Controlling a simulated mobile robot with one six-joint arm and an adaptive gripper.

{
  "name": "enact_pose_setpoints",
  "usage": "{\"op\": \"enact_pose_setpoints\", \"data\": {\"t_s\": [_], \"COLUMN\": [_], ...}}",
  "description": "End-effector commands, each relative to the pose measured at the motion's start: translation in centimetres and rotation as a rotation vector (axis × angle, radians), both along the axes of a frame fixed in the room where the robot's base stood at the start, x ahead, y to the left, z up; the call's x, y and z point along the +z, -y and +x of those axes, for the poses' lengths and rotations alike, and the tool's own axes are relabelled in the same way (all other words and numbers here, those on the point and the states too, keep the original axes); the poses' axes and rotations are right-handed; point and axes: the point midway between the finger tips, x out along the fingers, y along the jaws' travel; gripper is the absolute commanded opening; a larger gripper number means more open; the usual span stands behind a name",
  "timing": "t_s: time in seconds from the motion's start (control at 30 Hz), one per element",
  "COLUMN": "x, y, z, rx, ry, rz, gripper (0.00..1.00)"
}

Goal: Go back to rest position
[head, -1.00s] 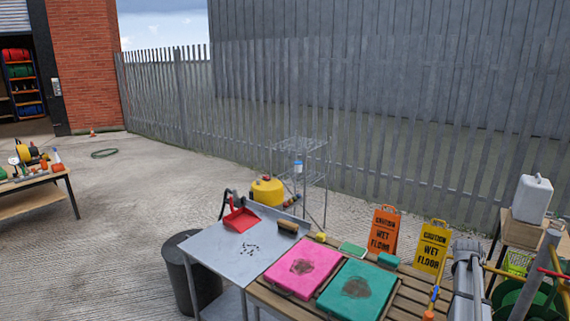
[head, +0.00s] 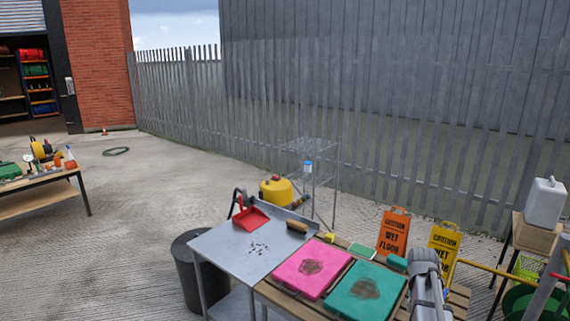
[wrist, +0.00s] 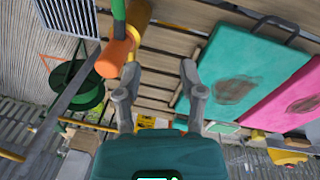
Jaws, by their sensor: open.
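My gripper (wrist: 158,90) shows in the wrist view with its two fingers spread apart and nothing between them. It is above the slatted wooden table, beside the teal pad (wrist: 235,75). In the head view part of my arm rises at the lower right, next to the teal pad (head: 364,292), and the fingers cannot be made out there. The pink pad (head: 311,268) lies left of the teal one. Both pads carry a dark stain.
A metal table (head: 232,252) holds a red dustpan (head: 250,219), a brush (head: 297,226) and dark bits. Orange (head: 393,232) and yellow (head: 444,246) wet-floor signs stand behind the slatted table. A black bin (head: 191,285) stands at left. Open concrete lies further left.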

Motion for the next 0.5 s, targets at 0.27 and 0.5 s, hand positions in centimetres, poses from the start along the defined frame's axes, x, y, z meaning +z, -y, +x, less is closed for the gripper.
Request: {"op": "enact_pose_setpoints", "data": {"t_s": [0.27, 0.5], "x": [-0.1, -0.1], "y": [-10.5, -17.9], "z": [-2.5, -5.1], "rx": [0.164, 0.293], "ry": [0.031, 0.052], "rz": [0.038, 0.071], "gripper": [0.51, 0.51]}}
